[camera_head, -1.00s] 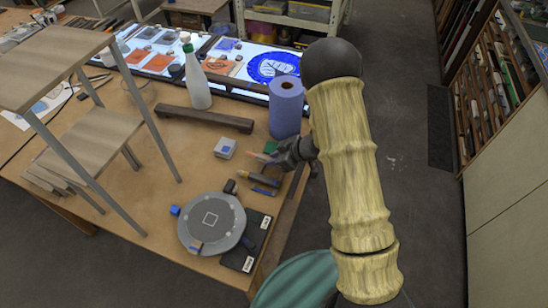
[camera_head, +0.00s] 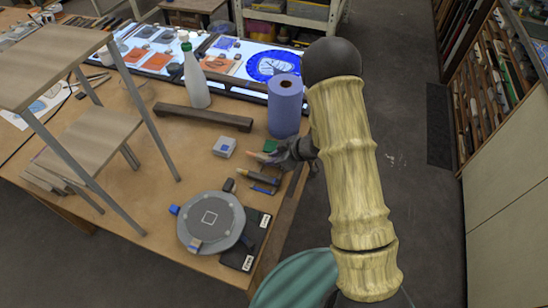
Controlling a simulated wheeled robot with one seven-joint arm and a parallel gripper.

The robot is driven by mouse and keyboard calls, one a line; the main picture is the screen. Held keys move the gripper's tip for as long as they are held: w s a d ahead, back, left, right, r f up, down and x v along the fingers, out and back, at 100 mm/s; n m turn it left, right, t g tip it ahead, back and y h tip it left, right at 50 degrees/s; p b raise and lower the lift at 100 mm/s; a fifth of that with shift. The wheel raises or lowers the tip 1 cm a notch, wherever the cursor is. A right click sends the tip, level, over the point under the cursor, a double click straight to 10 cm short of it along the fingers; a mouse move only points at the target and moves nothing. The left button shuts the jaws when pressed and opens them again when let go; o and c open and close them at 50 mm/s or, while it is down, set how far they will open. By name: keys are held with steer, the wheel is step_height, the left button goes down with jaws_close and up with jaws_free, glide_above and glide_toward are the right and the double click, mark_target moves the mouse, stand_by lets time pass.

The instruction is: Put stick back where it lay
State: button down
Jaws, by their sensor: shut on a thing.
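My gripper (camera_head: 278,156) is near the right edge of the wooden table, in front of the blue paper roll. It is shut on a thin stick (camera_head: 262,157), whose pale, orange-tinted end sticks out to the left of the fingers. The rest of the stick is hidden by the gripper. The stick is small here, and I cannot tell whether it touches the table. Several dark pen-like tools (camera_head: 260,177) lie just below the gripper on the table.
A blue paper roll (camera_head: 285,108) stands behind the gripper. A small white-and-blue box (camera_head: 224,147) and a green block (camera_head: 270,146) are close by. A round grey turntable (camera_head: 211,222) stands nearer. A dark wooden bar (camera_head: 203,117) and a white bottle (camera_head: 194,80) are farther back.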

steer(key=shift+f, duration=0.15)
steer(key=c, duration=1.2)
jaws_free()
steer(key=b+v, duration=0.1)
steer(key=v, duration=1.6)
steer(key=shift+d, duration=0.15)
